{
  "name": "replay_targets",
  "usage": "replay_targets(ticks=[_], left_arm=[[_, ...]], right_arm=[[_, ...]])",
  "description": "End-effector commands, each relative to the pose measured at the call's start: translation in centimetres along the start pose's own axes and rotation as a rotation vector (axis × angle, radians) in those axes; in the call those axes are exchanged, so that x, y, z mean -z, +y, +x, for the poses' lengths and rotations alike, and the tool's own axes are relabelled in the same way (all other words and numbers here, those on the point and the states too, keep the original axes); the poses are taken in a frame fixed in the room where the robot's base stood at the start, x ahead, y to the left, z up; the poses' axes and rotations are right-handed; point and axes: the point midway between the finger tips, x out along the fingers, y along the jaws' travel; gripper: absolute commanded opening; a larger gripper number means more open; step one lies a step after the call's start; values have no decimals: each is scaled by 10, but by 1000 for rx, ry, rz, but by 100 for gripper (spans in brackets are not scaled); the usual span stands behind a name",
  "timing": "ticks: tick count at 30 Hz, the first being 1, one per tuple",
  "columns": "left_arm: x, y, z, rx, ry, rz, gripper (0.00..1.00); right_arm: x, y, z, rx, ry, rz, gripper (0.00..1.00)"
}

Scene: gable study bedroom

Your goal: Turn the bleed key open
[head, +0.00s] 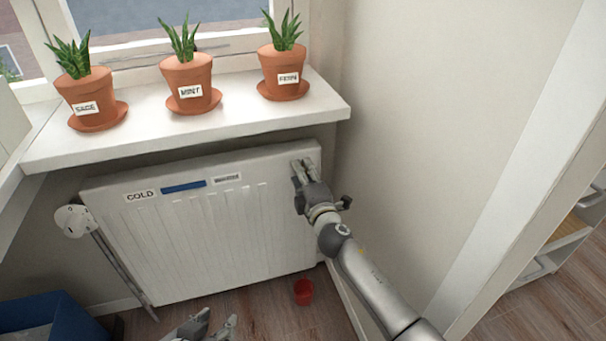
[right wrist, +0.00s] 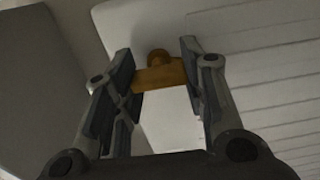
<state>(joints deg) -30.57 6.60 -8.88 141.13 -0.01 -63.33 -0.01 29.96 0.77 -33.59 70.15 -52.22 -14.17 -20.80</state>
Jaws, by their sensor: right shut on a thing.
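The white radiator (head: 200,235) hangs under the window sill and carries a COLD label (head: 140,196), a blue strip and a small grey label. My right gripper (head: 301,166) is at its upper right end. In the right wrist view, the brass bleed key (right wrist: 160,76) sits between the fingers of my right gripper (right wrist: 158,85), which is shut on it. The key's wide flat part lies across the gap, with a round knob behind. In the head view the gripper hides the key. My left gripper (head: 212,325) is low at the bottom edge, its fingers apart and empty.
A red cup (head: 303,292) stands on the floor below the radiator's right end. A blue box (head: 52,318) is at bottom left. Potted plants labelled SAGE, MINT and FERN stand on the sill (head: 230,125) above. A wall is close on the right.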

Motion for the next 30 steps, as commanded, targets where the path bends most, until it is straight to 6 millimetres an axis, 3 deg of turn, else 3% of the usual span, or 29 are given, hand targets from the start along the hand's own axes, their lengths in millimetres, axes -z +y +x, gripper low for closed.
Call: replay_targets(ticks=[15,16,20,30], left_arm=[[-3,0,-1,0,-7,-1,40],[-3,0,-1,0,-7,-1,40],[-2,0,-1,0,-5,-1,40],[2,-1,-1,1,6,5,40]], right_arm=[[0,-3,-1,4,0,-17,15],[0,-3,-1,4,0,-16,42],[0,-2,0,3,0,-16,59],[0,-1,-1,1,0,-16,61]])
